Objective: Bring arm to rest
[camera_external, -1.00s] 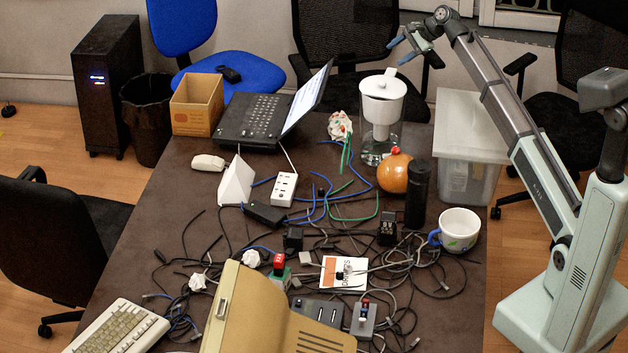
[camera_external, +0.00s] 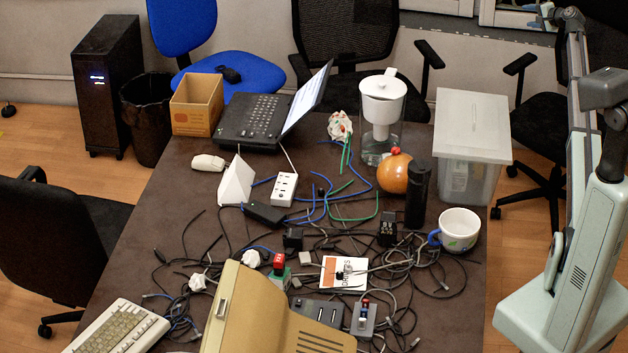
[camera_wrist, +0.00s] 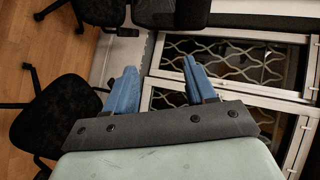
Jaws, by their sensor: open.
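My gripper (camera_wrist: 158,85) shows in the wrist view with its two blue fingers spread apart and nothing between them. It faces a wall area with a white-framed window and patterned grille. In the external view my arm rises at the right side, off the table, and its end (camera_external: 548,14) is at the top right edge, small and partly cut off. The gripper touches nothing that I can see.
The dark table (camera_external: 165,215) is crowded with cables, a laptop (camera_external: 255,118), a water pitcher (camera_external: 382,105) and a mug (camera_external: 459,230). A lidded clear bin (camera_external: 470,125) stands at its right. Black chairs (camera_wrist: 60,115) are near the gripper.

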